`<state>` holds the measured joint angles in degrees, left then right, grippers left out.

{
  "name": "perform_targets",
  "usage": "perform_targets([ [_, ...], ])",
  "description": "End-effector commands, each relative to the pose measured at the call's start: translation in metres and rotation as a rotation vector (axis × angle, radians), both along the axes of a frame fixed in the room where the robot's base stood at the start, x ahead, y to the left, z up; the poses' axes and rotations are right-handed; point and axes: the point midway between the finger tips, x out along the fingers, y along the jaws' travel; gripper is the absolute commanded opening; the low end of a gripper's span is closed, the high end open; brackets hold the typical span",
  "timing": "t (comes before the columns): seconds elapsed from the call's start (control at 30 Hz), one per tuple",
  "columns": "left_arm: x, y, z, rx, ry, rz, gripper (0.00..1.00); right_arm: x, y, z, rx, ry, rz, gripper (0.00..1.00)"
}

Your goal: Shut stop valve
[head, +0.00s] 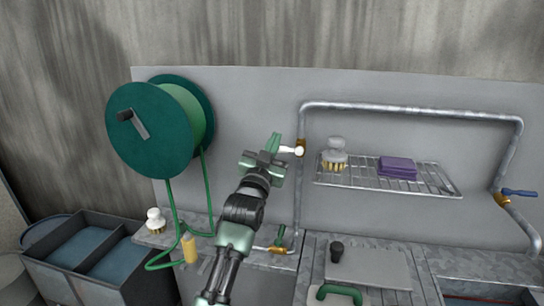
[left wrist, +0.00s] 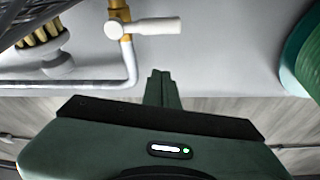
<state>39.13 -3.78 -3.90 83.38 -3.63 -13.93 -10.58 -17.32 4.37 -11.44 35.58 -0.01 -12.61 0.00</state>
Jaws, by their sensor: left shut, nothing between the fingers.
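A valve with a white lever (head: 289,150) sits on a brass body (head: 300,147) on the metal pipe, left of the wire shelf. Its lever points left, across the vertical pipe run. In the left wrist view the white lever (left wrist: 157,27) sticks out sideways from the brass fitting (left wrist: 118,24). My left gripper (head: 275,141) is shut and empty, just left of the lever's end in the head view. In the left wrist view its closed fingers (left wrist: 160,78) are below the lever in the picture, with a gap between. My right gripper is out of view.
A blue-handled valve (head: 519,192) is at the pipe's right end, and a green-handled one (head: 280,236) low down. The wire shelf (head: 430,181) holds a brush (head: 336,150) and purple block (head: 397,167). A green hose reel (head: 150,133) hangs left.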

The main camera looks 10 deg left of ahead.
Motion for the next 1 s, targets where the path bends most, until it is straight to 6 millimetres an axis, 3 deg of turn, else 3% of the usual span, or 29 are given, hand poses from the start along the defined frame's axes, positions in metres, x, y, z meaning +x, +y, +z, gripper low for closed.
perform_targets([
  [0.2, -0.040, 0.000, -0.015, 0.000, -0.004, 0.000, 0.00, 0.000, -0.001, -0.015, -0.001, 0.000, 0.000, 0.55],
  [0.4, -0.060, 0.000, -0.020, 0.001, -0.005, 0.000, 0.00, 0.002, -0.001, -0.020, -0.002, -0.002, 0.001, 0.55],
  [0.87, -0.065, 0.000, -0.022, 0.001, -0.001, 0.001, 0.00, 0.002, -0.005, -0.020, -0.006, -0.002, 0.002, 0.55],
  [0.93, -0.067, 0.002, -0.033, -0.001, 0.025, 0.001, 0.00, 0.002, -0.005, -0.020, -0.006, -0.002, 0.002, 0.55],
  [1.0, -0.073, 0.004, -0.058, -0.002, 0.085, 0.002, 0.00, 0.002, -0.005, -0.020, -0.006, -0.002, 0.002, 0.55],
])
